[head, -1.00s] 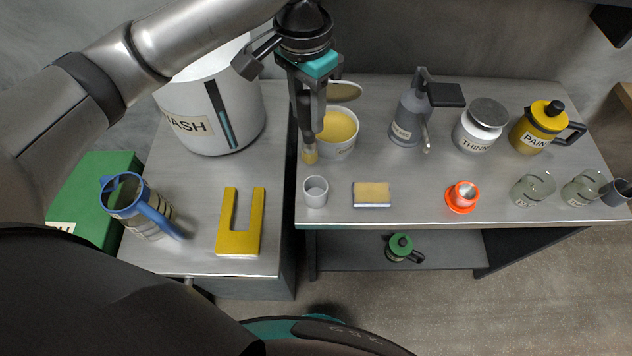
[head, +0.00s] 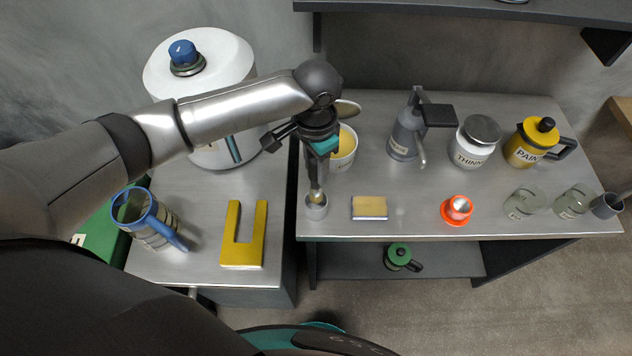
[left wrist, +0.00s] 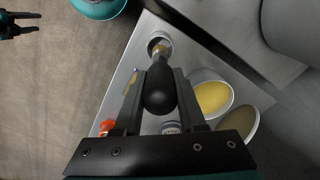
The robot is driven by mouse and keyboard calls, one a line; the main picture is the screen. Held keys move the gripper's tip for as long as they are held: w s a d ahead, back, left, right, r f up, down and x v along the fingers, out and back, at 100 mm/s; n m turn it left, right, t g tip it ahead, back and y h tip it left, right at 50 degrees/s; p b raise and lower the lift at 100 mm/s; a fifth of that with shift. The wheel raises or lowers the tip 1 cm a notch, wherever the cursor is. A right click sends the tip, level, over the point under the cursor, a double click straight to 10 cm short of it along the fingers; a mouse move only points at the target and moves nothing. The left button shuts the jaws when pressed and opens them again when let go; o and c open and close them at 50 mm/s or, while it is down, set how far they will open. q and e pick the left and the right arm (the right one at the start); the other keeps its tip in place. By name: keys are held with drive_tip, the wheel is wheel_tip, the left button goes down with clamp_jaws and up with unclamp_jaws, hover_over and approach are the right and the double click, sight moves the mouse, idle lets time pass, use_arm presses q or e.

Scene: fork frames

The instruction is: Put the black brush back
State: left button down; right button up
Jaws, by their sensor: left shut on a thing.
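My left gripper (head: 311,165) is shut on the black brush (left wrist: 160,88), whose dark rounded handle points up toward the wrist. In the head view, the brush's pale lower end (head: 316,195) points down at the mouth of the small grey cup (head: 317,211). The cup also shows in the left wrist view (left wrist: 160,38), with the brush's tip at its opening. How deep the tip sits is hard to tell. My right gripper (left wrist: 36,22) shows only at the upper left corner of the left wrist view, with its fingers apart and nothing seen between them.
A paint tub (head: 344,148) stands just behind the gripper. A yellow-topped sponge (head: 369,207) and an orange dish (head: 457,211) lie right of the cup. A yellow U-shaped block (head: 242,250), blue-handled jug (head: 150,218) and white wash drum (head: 205,70) stand left.

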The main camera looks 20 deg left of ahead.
sight(316, 184)
use_arm(q)
drive_tip(key=shift+f+b, duration=0.3)
drive_tip(key=shift+f, duration=2.75)
drive_tip(key=shift+f, duration=0.2)
drive_tip(key=shift+c, duration=2.4)
unclamp_jaws()
drive_tip(key=shift+r, duration=0.1)
wheel_tip(316, 184, up, 12)
drive_tip(key=shift+r+p, duration=0.15)
drive_tip(key=shift+p, duration=0.45)
